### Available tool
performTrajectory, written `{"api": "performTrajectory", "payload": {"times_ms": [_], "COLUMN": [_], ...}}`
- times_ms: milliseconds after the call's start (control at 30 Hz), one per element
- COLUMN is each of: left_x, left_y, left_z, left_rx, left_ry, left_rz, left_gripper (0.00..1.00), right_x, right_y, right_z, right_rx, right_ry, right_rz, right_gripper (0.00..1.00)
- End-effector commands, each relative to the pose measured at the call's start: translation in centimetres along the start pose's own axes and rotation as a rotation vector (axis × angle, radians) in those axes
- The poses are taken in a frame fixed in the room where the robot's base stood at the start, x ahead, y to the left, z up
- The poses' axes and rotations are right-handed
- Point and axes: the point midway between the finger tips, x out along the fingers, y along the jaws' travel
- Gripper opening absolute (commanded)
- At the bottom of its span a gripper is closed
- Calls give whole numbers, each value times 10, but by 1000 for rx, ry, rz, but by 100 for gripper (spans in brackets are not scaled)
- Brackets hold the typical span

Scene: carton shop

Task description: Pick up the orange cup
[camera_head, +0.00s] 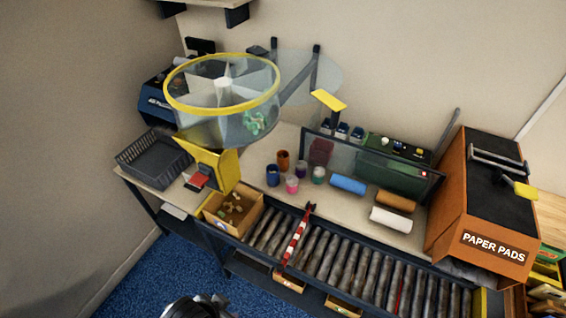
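The orange cup (283,160) stands upright on the beige worktop, at the back of a small group of cups. A blue cup (272,176) stands in front of it to the left. A pink-and-white cup (292,184) stands in front of it, and a green-and-white cup (318,175) is to its right. No gripper can be made out; a dark part at the bottom edge is cut off and looks like part of my own body.
A clear drum with a yellow rim (222,107) stands left behind the cups. Right of them are blue (348,184), white (391,220) and brown (396,201) rolls and a glass panel. A roller conveyor (330,262) and a carton (208,222) are in front. A black basket (137,164) is left.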

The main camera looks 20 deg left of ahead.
Motion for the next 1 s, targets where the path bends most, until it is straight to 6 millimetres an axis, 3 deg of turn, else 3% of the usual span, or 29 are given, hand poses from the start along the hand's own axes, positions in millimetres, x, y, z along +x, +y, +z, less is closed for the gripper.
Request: {"api": "performTrajectory", "payload": {"times_ms": [267, 833, 1000], "left_x": [0, 0, 0], "left_y": [0, 0, 0], "left_z": [0, 0, 0], "left_rx": [0, 0, 0], "left_ry": [0, 0, 0], "left_rz": [0, 0, 0], "left_gripper": [45, 45, 45], "right_x": [0, 0, 0], "right_y": [1, -1, -1], "right_z": [0, 0, 0], "right_rx": [-4, 4, 6], "right_ry": [-1, 1, 1], "right_rz": [3, -3, -4], "right_gripper": [2, 89, 92]}}
